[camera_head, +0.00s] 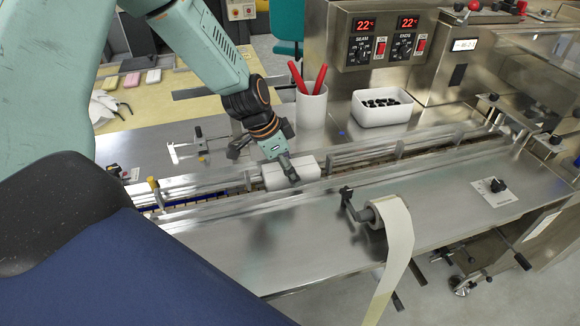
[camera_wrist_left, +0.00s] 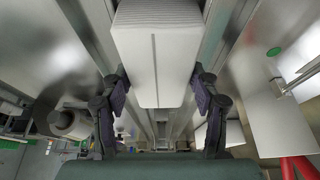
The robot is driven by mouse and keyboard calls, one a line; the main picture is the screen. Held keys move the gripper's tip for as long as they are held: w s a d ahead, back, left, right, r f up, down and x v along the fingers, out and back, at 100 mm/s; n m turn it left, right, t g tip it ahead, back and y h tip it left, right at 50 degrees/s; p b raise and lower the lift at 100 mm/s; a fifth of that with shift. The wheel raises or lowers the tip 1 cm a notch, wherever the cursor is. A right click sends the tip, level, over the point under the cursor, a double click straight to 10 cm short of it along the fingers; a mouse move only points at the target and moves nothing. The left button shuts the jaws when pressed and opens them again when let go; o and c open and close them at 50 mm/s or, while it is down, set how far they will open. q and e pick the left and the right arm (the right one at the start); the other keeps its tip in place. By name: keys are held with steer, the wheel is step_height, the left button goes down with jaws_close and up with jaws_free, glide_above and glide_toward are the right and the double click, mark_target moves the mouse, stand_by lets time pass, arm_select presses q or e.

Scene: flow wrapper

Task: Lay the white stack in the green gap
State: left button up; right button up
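The white stack (camera_head: 290,173) is a pale block at the infeed channel (camera_head: 225,192), between its metal rails. My left gripper (camera_head: 286,166) reaches down over it from behind. No green gap can be made out; the stack and arm hide part of the channel. My right gripper is not in view.
Behind the channel stand a white cup with red-handled tools (camera_head: 310,105) and a white bin of dark pieces (camera_head: 382,108). A caliper-like tool (camera_head: 188,150) lies at left. A film roll (camera_head: 392,213) stands in front.

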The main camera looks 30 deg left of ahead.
arm_select(q)
steer(key=o, duration=0.3)
steer(key=shift+a, duration=0.1)
steer(key=shift+o, duration=0.2)
steer(key=shift+r, duration=0.1)
steer(key=shift+v, duration=1.85)
steer(key=v, duration=0.8)
steer(key=shift+s, duration=0.1)
steer(key=shift+x, duration=5.9)
steer(key=shift+r, duration=0.1)
